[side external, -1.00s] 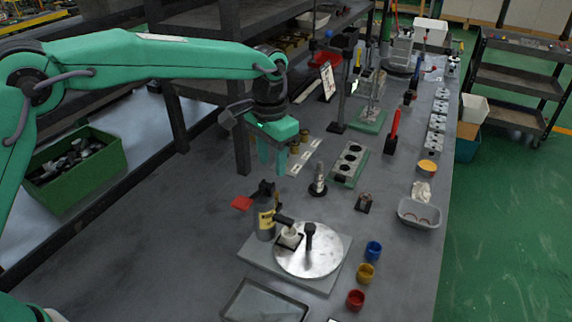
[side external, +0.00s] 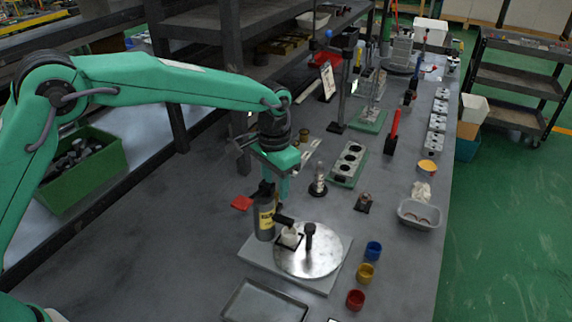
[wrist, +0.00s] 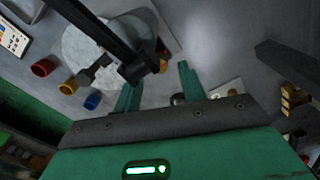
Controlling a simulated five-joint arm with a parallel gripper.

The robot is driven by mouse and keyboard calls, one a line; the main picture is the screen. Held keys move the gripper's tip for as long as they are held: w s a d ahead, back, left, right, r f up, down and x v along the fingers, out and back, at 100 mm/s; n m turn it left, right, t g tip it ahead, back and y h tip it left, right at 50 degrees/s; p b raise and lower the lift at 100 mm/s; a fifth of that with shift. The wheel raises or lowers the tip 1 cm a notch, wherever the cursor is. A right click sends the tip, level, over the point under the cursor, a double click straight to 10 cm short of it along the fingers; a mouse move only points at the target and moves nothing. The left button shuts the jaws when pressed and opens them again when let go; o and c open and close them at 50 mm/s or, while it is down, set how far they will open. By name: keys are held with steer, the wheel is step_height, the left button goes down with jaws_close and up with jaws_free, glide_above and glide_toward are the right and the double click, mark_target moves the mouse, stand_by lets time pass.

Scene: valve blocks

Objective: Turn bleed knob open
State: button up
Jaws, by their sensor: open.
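I cannot tell for sure which part is the bleed knob. A grey cylinder with a yellow label (side external: 265,222) and a dark top stands at the back edge of a plate (side external: 330,283). A red flag-like piece (side external: 242,203) sticks out to its left. A round metal disc (side external: 325,258) with an upright dark post (side external: 309,238) lies on the plate. The disc shows at upper left in the wrist view (wrist: 80,42). My gripper (side external: 281,194) is open and empty, fingers down, just behind the cylinder's top. In the wrist view its fingers (wrist: 158,88) are spread apart.
Blue (side external: 373,251), yellow (side external: 365,273) and red (side external: 355,300) cups stand right of the plate. A small upright metal fitting (side external: 318,187) stands right of my gripper. A block with dark round holes (side external: 348,163) lies behind it. A grey tray (side external: 265,302) lies in front.

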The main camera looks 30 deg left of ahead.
steer(key=shift+f, duration=0.85)
jaws_close()
steer(key=shift+n, duration=0.3)
steer(key=n, duration=0.6)
steer(key=shift+a+r+n, duration=0.1)
steer(key=shift+a+n, duration=0.05)
steer(key=shift+n, duration=0.15)
steer(key=n, duration=0.6)
steer(key=shift+a, duration=0.1)
steer(key=shift+n, duration=0.3)
